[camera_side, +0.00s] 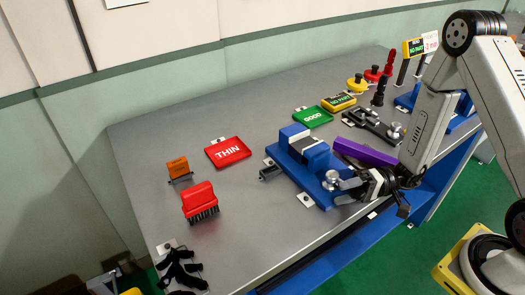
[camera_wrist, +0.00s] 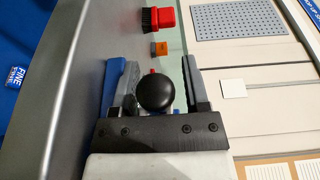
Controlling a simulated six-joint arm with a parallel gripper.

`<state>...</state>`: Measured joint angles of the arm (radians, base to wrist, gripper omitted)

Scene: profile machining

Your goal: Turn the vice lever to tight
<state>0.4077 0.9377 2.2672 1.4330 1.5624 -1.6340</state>
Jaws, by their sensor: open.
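The blue vice (camera_side: 305,150) stands on the bench near its front edge, with a grey jaw part across its middle. A silver round fitting (camera_side: 331,179) is at its front end. My gripper (camera_side: 346,190) is low, right beside that fitting. In the wrist view my gripper (camera_wrist: 160,68) is open, and a black ball knob (camera_wrist: 156,92), apparently the lever's end, shows between its fingers. I cannot tell whether either finger touches it. Blue vice body (camera_wrist: 116,82) shows behind the left finger. The lever's shaft is mostly hidden by the knob and my gripper.
A purple bar (camera_side: 365,153) lies just behind my gripper. The red THIN tray (camera_side: 229,152), green GOOD tray (camera_side: 313,117), red brush (camera_side: 199,197) and orange block (camera_side: 178,166) lie on the grey bench (camera_side: 140,150). A dark fixture (camera_side: 374,126) stands behind the purple bar.

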